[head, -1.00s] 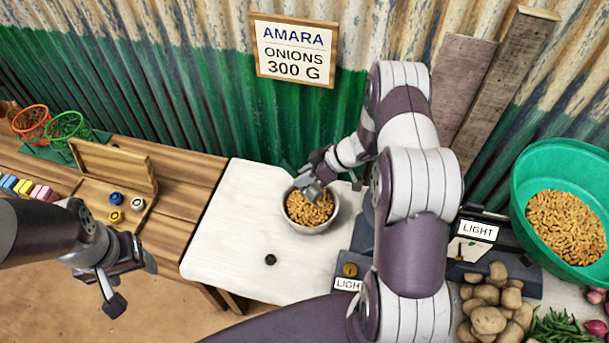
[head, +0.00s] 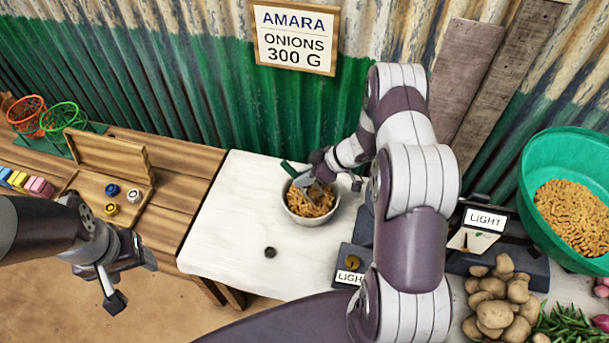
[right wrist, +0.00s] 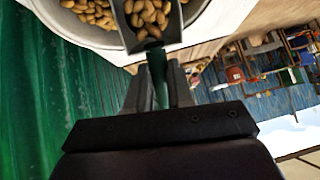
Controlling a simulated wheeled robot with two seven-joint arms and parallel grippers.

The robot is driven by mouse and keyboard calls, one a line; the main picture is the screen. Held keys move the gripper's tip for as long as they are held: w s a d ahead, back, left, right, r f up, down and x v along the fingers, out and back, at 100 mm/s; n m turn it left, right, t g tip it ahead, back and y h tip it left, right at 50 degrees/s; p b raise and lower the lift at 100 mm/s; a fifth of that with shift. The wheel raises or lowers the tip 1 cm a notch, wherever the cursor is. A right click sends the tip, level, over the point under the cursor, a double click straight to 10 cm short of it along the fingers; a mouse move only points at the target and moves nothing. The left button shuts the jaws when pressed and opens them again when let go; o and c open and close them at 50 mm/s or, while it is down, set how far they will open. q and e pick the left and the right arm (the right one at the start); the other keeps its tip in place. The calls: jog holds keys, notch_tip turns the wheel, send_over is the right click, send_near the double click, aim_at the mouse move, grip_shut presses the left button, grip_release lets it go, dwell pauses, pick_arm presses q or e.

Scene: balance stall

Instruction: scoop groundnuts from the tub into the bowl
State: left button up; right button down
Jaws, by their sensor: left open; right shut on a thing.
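The pale bowl (head: 319,221) stands on the white tabletop and holds groundnuts (head: 308,204). The green tub (head: 550,154) at the far right holds many groundnuts (head: 574,208). My right gripper (right wrist: 160,82) is shut on the green handle of a dark metal scoop (right wrist: 150,44). The scoop is over the bowl, and several groundnuts lie in it in the right wrist view. The bowl's rim (right wrist: 62,27) shows beside the scoop. My right arm hides part of the table. My left gripper (head: 118,280) is open and empty, left of the white table.
A scale with a LIGHT label (head: 352,264) stands right of the bowl, partly behind my right arm. Potatoes (head: 497,300) lie below the tub. A small black knob (head: 270,252) sits on the white tabletop. A wooden weight box (head: 112,190) is on the left table.

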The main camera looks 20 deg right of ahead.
notch_tip(320, 180, up, 10)
jog(key=p, duration=0.9)
jog(key=shift+r, duration=0.15)
